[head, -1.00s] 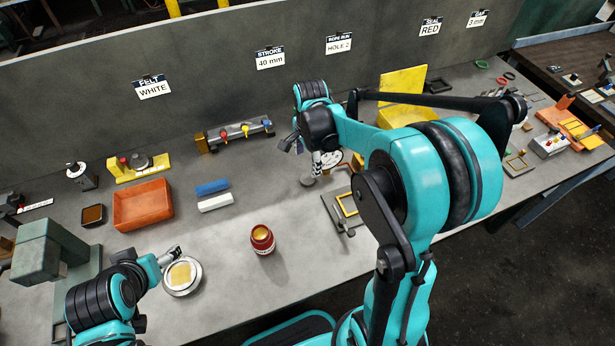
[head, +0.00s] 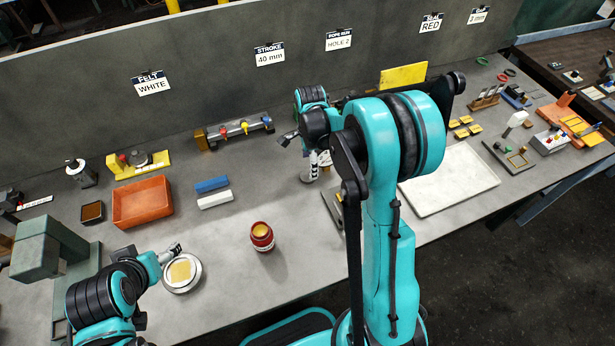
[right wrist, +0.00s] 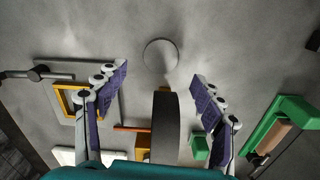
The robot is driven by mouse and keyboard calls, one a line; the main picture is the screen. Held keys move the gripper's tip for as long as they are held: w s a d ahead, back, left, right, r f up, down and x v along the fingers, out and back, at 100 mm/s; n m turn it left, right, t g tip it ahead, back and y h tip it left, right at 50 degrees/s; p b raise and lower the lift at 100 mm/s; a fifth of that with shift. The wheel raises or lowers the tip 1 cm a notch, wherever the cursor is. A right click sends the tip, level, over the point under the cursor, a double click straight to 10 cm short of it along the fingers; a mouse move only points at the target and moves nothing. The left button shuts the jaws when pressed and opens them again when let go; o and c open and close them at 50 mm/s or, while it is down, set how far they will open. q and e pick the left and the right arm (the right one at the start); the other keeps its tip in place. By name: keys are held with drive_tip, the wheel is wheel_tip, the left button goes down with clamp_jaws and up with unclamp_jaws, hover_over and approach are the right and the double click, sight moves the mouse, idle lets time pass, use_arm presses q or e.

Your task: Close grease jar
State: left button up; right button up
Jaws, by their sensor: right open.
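The red grease jar (head: 262,237) stands upright and open on the bench, with yellow grease showing at its mouth. I cannot pick out its lid for certain. My right gripper (head: 318,166) is behind the jar and to its right, partly hidden by my right arm. In the right wrist view its two purple-padded fingers (right wrist: 158,92) are open and apart, with a dark round-edged object (right wrist: 165,125) showing between and below them. A pale grey disc (right wrist: 161,53) lies just beyond. My left gripper (head: 172,254) is beside a white dish; its jaw opening is unclear.
The white dish (head: 195,276) holds a yellow pad, left of the jar. An orange tray (head: 143,203), a blue block (head: 212,184) and a white block (head: 215,199) lie further back. A pale board (head: 450,180) lies to the right. The bench around the jar is clear.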

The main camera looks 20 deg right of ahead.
sight(308, 175)
drive_tip(key=f, duration=0.1)
drive_tip(key=f+b, duration=0.1)
drive_tip(key=f, duration=0.1)
drive_tip(key=f+b, duration=0.1)
drive_tip(key=f, duration=0.1)
drive_tip(key=shift+w+a, duration=0.1)
drive_tip(key=shift+a, duration=0.15)
drive_tip(key=shift+c, duration=0.3)
drive_tip(key=c, duration=0.7)
